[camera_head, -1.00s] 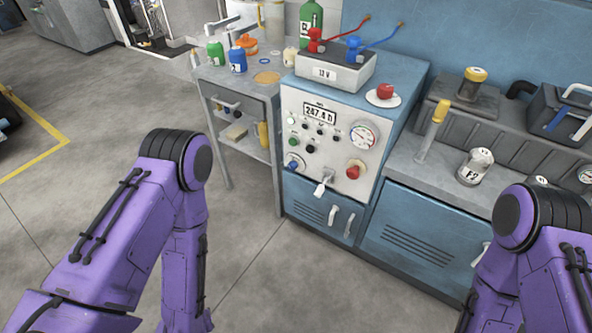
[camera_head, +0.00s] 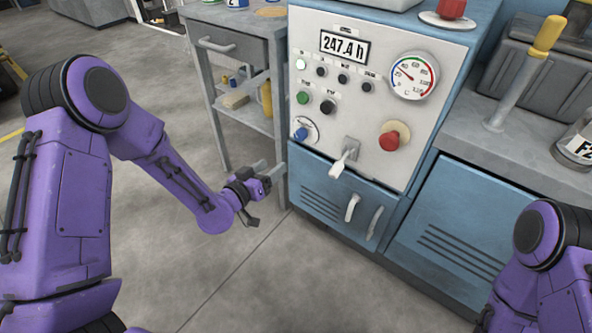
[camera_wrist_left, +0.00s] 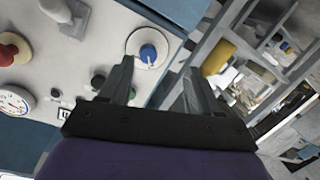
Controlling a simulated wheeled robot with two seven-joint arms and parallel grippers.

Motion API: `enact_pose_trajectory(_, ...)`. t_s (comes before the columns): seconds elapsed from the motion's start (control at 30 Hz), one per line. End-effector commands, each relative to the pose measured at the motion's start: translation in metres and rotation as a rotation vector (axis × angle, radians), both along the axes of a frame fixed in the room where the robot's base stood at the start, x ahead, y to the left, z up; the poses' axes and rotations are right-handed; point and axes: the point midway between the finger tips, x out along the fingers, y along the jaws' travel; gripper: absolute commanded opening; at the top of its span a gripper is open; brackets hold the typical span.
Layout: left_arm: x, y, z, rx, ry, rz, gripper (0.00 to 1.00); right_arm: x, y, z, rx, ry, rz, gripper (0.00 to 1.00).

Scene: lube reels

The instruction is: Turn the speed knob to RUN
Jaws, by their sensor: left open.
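The control panel (camera_head: 375,95) is a pale upright face on a blue cabinet. A blue knob (camera_head: 301,133) on a round white plate sits at its lower left; I take it for the speed knob, but its markings are too small to read. It also shows in the left wrist view (camera_wrist_left: 148,53), just beyond the fingertips and nearer the left one. My left gripper (camera_head: 268,170) is open and empty, below and left of the knob, apart from it. It also shows in the left wrist view (camera_wrist_left: 158,75). My right gripper is out of view; only my right arm shows.
A red knob (camera_head: 389,141), a grey-white lever (camera_head: 344,158), a gauge (camera_head: 413,76) and several small buttons share the panel. A grey workbench (camera_head: 233,47) with shelves stands left of the cabinet. Cabinet door handles (camera_head: 352,207) stick out below. The floor in front is clear.

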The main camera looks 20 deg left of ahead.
Motion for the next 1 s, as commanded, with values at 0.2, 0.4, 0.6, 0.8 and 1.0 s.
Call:
enact_pose_trajectory(0.2,0.024,-0.003,0.015,0.018,-0.162,-0.064,0.63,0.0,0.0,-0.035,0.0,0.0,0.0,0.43)
enact_pose_trajectory(0.4,0.057,-0.015,0.016,0.022,-0.166,-0.067,0.63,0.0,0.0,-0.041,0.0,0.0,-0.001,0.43)
enact_pose_trajectory(0.6,0.097,-0.031,0.016,0.019,-0.161,-0.066,0.63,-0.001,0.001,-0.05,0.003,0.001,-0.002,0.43)
enact_pose_trajectory(0.8,0.117,-0.038,0.017,0.019,-0.159,-0.065,0.63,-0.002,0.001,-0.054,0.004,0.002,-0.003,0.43)
enact_pose_trajectory(1.0,0.119,-0.038,0.018,0.018,-0.158,-0.065,0.63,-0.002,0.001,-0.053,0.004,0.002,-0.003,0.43)
